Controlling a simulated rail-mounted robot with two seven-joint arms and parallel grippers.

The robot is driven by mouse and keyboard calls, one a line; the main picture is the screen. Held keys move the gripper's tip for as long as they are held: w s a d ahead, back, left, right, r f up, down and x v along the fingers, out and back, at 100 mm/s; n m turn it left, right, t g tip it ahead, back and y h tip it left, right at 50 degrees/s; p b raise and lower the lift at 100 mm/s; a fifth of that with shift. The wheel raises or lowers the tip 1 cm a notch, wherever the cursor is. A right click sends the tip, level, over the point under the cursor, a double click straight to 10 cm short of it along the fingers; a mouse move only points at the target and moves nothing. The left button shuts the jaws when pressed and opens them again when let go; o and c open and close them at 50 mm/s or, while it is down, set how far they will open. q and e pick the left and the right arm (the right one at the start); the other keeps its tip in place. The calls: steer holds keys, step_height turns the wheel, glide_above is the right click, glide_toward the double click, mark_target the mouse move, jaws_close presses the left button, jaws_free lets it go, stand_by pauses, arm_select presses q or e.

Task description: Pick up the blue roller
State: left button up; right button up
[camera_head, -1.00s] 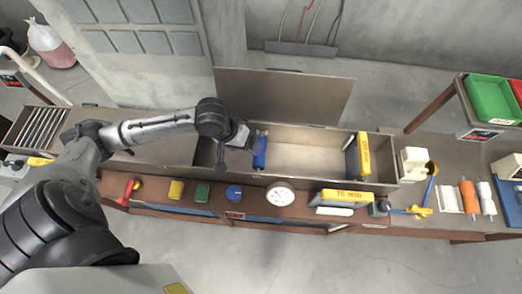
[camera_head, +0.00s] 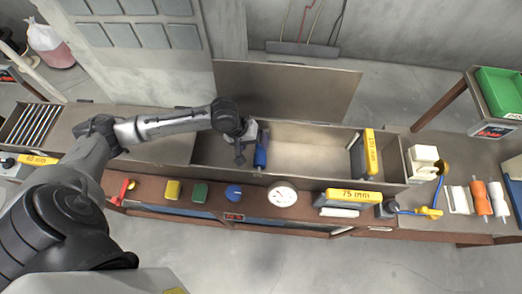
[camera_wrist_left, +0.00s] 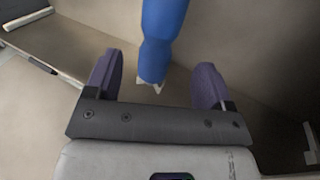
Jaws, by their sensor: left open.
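The blue roller (camera_head: 261,155) stands out at the left part of the open metal trough, right beside my left gripper (camera_head: 243,146). In the left wrist view the roller (camera_wrist_left: 160,40) comes down from the top edge, with its pale end tip (camera_wrist_left: 151,87) between the two purple fingers. My left gripper (camera_wrist_left: 152,85) is open there, with a gap between the roller and each finger. The roller's far end is cut off by the frame. My right gripper is not in view.
The open trough (camera_head: 310,178) has walls around the roller and a raised lid (camera_head: 285,95) behind. A yellow-marked block (camera_head: 363,153) stands at its right end. Orange (camera_head: 481,198) and white (camera_head: 498,200) rollers stand further right. Buttons and a dial (camera_head: 282,194) line the front.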

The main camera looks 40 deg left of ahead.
mark_target(258, 148)
arm_select(q)
steer(key=x, duration=0.4)
steer(key=shift+w, duration=0.1)
steer(key=shift+w+d+f, duration=0.15)
steer(key=shift+d+f, duration=0.05)
steer(key=shift+f, duration=0.3)
steer(key=c, duration=1.1)
steer(key=shift+r+p, duration=0.35)
steer(key=shift+r, duration=4.7)
steer(key=shift+c, duration=0.2)
steer(key=shift+r+p, duration=0.1)
steer(key=shift+p, duration=0.55)
